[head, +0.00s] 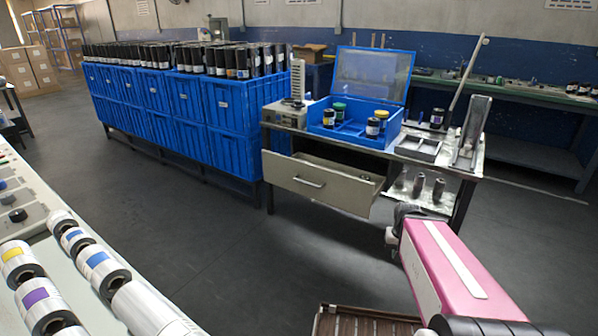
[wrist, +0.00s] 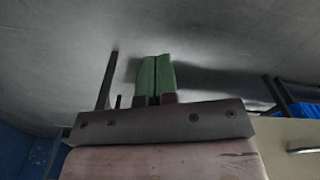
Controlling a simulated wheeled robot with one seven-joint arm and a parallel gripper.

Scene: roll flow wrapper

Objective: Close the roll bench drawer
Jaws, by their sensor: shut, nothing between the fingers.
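The roll bench drawer (head: 322,184) is a beige drawer with a metal bar handle (head: 308,182), pulled out from under the bench. Part of its open inside shows behind the front panel. In the wrist view the drawer front (wrist: 290,140) is at the lower right, with its handle (wrist: 306,150) at the edge. My gripper (wrist: 156,78) has green fingers, which are together and empty. They point over bare floor, apart from the drawer. In the head view my pink arm is at the lower right, and I cannot make out the fingers there.
The bench top holds an open blue case (head: 352,130) with rolls and a metal tray (head: 418,146). Metal cylinders (head: 418,186) stand on the lower shelf. Blue crates (head: 225,112) with rolls stand left of the bench. The floor (head: 230,260) before the drawer is clear.

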